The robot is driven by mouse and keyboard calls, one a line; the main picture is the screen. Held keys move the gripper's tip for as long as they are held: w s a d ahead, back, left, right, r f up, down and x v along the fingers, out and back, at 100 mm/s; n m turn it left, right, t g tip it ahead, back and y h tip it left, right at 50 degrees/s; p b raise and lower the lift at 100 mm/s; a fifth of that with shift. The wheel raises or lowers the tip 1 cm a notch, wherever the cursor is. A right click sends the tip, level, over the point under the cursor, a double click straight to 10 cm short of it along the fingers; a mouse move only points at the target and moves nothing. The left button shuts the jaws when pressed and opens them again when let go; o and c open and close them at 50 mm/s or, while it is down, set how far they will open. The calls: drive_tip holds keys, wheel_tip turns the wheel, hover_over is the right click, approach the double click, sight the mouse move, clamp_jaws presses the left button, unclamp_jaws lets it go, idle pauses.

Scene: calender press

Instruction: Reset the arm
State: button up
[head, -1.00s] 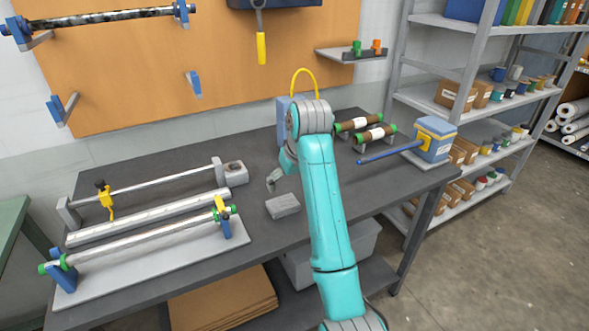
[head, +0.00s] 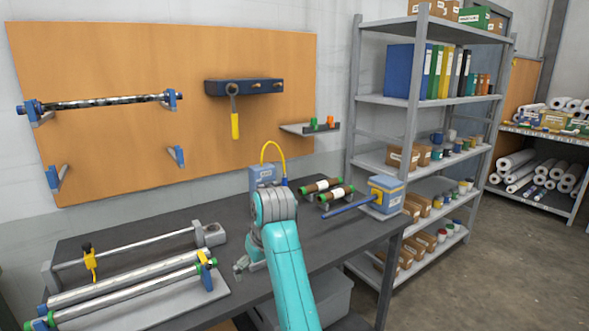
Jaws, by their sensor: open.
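My teal arm reaches up from the bottom of the head view over the dark bench (head: 330,243). My gripper (head: 240,266) hangs at the left of the arm's grey wrist, low over the bench. It is open, and I see nothing between its fingers. A small grey block (head: 258,265) is mostly hidden behind the arm and gripper; I cannot tell whether they touch.
Left of my gripper lie long metal rollers (head: 130,280) on a stand. A blue box with a rod (head: 385,194) stands right, before the shelving (head: 412,100).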

drive_tip(key=s+d+f+m+t, duration=0.1)
drive_tip(key=s+d+f, duration=0.15)
drive_tip(key=f, duration=0.55)
drive_tip(key=s+d+f+t, duration=0.1)
drive_tip(key=s+d+f, duration=0.15)
drive_tip(key=f, duration=0.55)
drive_tip(key=s+d+f+m+t, duration=0.1)
drive_tip(key=s+d+f, duration=0.1)
drive_tip(key=d+f, duration=0.35)
drive_tip(key=s+d+f+m+t, duration=0.1)
drive_tip(key=s+d+f, duration=0.2)
drive_tip(key=s+f, duration=0.35)
drive_tip(key=s+d+f+m+t, duration=0.1)
drive_tip(key=s+d+f, duration=0.3)
drive_tip(key=s+f, duration=0.3)
drive_tip(key=s+d+r+m+t+h, duration=0.15)
drive_tip(key=s+d, duration=0.25)
drive_tip(key=s, duration=0.7)
drive_tip(key=s+d+r+t, duration=0.2)
drive_tip(key=s+d, duration=0.1)
drive_tip(key=s, duration=0.9)
drive_tip(key=s+d+r+m+t, duration=0.1)
drive_tip(key=s+d+r+t, duration=0.1)
drive_tip(key=s+r, duration=1.3)
drive_tip(key=shift+d+r+t+h, duration=0.2)
drive_tip(key=shift+d+t+h, duration=0.15)
drive_tip(key=shift+d+h, duration=0.1)
